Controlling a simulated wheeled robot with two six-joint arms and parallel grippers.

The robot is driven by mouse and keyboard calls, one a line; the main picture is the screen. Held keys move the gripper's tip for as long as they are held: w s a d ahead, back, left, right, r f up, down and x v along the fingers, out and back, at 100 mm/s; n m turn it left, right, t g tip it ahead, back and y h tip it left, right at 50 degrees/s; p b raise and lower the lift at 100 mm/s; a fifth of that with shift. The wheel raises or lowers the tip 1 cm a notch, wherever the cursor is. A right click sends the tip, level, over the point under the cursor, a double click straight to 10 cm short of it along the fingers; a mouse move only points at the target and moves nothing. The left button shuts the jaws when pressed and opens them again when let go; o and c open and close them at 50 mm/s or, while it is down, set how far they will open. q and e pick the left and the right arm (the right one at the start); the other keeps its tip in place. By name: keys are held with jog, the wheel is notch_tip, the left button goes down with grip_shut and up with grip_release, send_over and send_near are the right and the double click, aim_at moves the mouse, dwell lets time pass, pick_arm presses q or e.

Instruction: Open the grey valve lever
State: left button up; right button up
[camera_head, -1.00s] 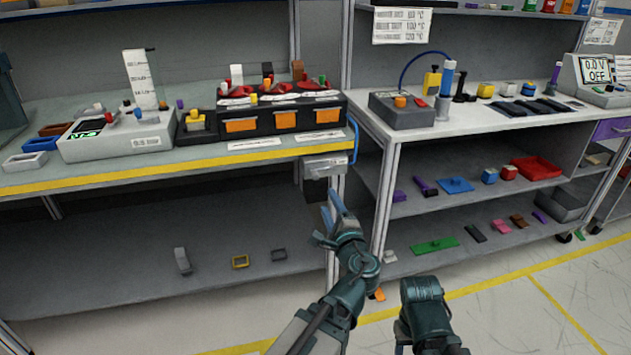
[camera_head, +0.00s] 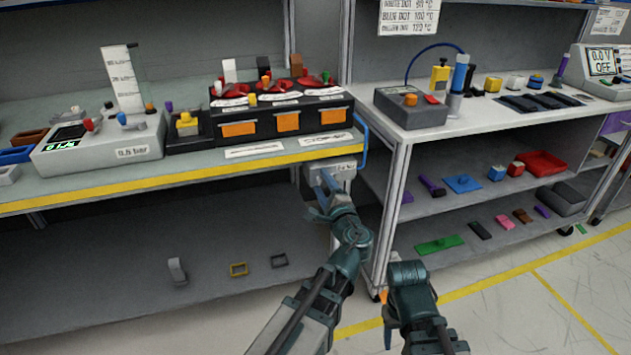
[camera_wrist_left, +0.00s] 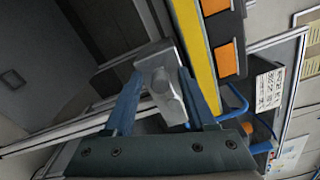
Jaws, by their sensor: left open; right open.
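A grey valve box (camera_head: 340,168) hangs below the right end of the left bench, by a blue hose. In the left wrist view, a grey lever (camera_wrist_left: 163,85) with a rounded end shows in front of the box. My left gripper (camera_head: 324,190) is at the box from below and in front. In the left wrist view, the blue fingers of my left gripper (camera_wrist_left: 158,98) are apart, one on each side of the lever. I cannot tell whether they touch it.
The yellow-edged bench (camera_head: 150,181) carries a grey meter unit (camera_head: 98,150) and a black module with orange panels (camera_head: 287,121). A blue hose (camera_head: 362,145) loops at the bench's right end. A second bench with shelves (camera_head: 470,128) stands to the right. The floor in front is open.

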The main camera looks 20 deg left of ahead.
pick_arm(q)
grip_shut()
dwell(0.5)
jog(key=f+n+b, duration=0.1)
jog(key=n, duration=0.2)
jog(key=shift+w+d+f+n+b, duration=0.1)
jog(key=shift+d+f+n+b, duration=0.05)
jog(key=shift+f+n+b, duration=0.2)
jog(key=shift+w+d+f+n+b, duration=0.45)
jog(key=shift+d+f+n+b, duration=0.15)
jog(key=shift+n, duration=1.75)
jog(key=shift+w+d+f+n+b, duration=0.45)
jog(key=shift+d+n, duration=0.25)
jog(key=shift+n, duration=1.65)
jog(key=shift+w+d+f+n+b, duration=0.4)
jog(key=shift+d+f+n+b, duration=0.2)
jog(key=shift+n, duration=1.75)
jog(key=shift+d, duration=0.1)
grip_release()
